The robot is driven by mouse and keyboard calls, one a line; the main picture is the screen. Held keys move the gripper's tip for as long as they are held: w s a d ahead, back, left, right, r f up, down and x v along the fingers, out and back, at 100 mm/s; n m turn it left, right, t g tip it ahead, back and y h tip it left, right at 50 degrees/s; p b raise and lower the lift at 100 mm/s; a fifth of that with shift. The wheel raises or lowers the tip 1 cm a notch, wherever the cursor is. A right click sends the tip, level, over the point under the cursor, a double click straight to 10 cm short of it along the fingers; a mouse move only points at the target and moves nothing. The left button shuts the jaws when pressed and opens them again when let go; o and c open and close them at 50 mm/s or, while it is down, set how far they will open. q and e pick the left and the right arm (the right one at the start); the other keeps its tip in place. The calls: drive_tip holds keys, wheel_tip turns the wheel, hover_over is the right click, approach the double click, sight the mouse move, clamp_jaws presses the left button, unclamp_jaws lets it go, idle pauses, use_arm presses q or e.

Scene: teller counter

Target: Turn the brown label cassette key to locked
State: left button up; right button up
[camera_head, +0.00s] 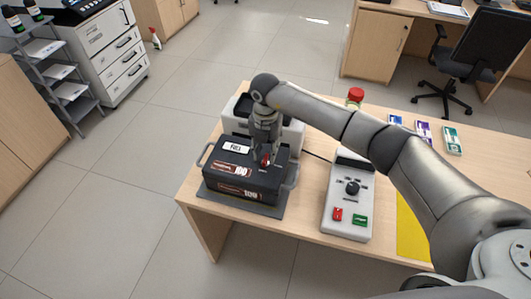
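The dark cassette (243,171) with brown labels marked 100 sits on a grey base plate (222,199) at the left end of the counter. A white tag on its top reads FULL. A small red part (265,160), which looks like the key, shows at the cassette's top right. My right gripper (267,152) points down over it, and its fingertips are at or very near the red part. The fingers are too small and overlapped to tell whether they hold it. The key's angle cannot be read. My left gripper is not in view.
A white machine (292,136) stands behind the cassette. A control box (346,207) with a black knob and red and green buttons stands to the right. My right arm crosses above the counter. Small coloured packs (453,141) and a yellow mat (409,232) lie farther right.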

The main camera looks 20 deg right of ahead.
sight(265, 160)
drive_tip(key=shift+f, duration=1.45)
drive_tip(key=shift+c, duration=0.5)
clamp_jaws()
